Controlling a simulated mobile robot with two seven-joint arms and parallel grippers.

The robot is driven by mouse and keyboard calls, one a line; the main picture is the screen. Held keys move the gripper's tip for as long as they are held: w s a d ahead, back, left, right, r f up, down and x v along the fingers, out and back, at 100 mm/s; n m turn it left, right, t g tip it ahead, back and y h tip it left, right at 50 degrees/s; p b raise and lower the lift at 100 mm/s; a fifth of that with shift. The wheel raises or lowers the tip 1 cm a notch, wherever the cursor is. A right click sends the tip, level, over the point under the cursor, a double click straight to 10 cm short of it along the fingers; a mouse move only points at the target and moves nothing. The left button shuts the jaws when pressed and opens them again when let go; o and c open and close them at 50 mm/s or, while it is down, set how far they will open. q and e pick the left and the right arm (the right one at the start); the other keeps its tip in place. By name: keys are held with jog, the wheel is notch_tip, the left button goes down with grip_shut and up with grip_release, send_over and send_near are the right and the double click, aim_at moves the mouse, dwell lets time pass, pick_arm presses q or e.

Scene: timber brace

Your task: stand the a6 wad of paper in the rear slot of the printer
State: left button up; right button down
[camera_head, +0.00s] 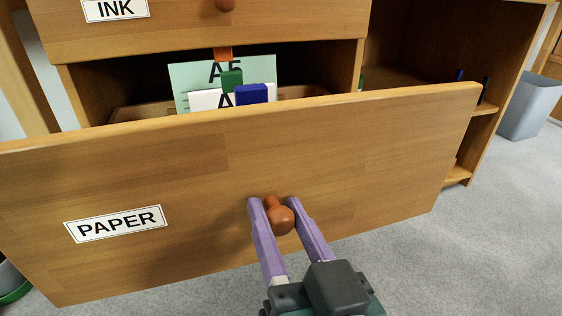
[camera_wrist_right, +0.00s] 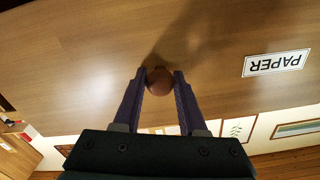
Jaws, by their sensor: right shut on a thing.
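The drawer labelled PAPER (camera_head: 350,150) is pulled open below the INK drawer. My right gripper (camera_head: 275,200) is shut on its round brown knob (camera_head: 281,219); the knob also shows between the purple fingers in the right wrist view (camera_wrist_right: 159,82). Inside the drawer stand paper wads: a pale green one marked A5 (camera_head: 195,76) at the back and a white one marked A (camera_head: 205,100) in front, its lower part hidden by the drawer front. I cannot read the white wad's full size mark. No printer is in view. My left gripper is not in view.
The INK drawer (camera_head: 190,35) above is shut. An open shelf compartment (camera_head: 420,60) lies to the right, holding small dark upright items. A grey bin (camera_head: 530,105) stands on the carpet at far right. The carpet (camera_head: 450,260) in front of the drawer is clear.

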dwell(0.8)
jog(key=shift+s+d+p, duration=0.1)
jog(key=shift+s+p, duration=0.15)
jog(key=shift+p, duration=0.05)
jog(key=p+v, duration=0.1)
jog(key=v, duration=0.1)
jog(key=shift+s+d, duration=0.1)
jog(key=shift+s, duration=0.2)
jog(key=shift+s+d, duration=0.1)
jog(key=shift+s, duration=0.25)
jog(key=shift+w, duration=0.1)
jog(key=c, duration=0.8)
grip_release()
jog(key=shift+w, duration=0.1)
jog(key=o, duration=0.3)
jog(key=shift+o, duration=0.2)
